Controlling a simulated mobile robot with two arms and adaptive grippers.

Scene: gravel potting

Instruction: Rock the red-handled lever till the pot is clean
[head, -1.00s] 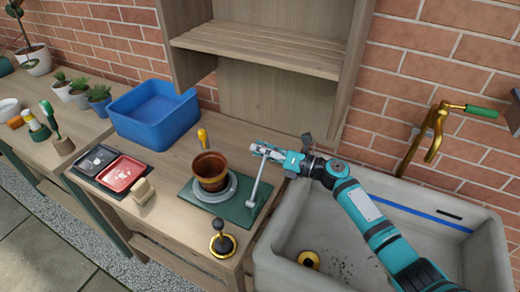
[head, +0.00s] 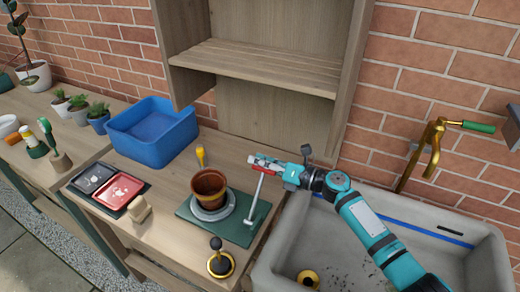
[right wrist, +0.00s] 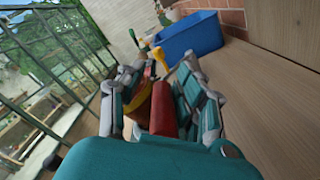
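The terracotta pot (head: 209,198) stands upright on a grey round disc (head: 228,210) on a green base plate (head: 234,234). Its inside looks dark, and its outside is only partly visible. The lever (head: 259,195) is a pale rod rising from the right of the plate. Its red handle (right wrist: 163,115) lies between the fingers of my right gripper (head: 259,163) in the right wrist view. A gap shows between the handle and the left finger there, so the gripper looks open around it. My left gripper is out of view.
A blue tub (head: 150,131) stands behind left. Red and black trays (head: 120,190), a wooden block (head: 139,209) and a black-knobbed brass piece (head: 220,264) are on the bench. A stone sink (head: 290,245) with a brass tap (head: 433,150) is right. A shelf unit (head: 255,70) rises behind.

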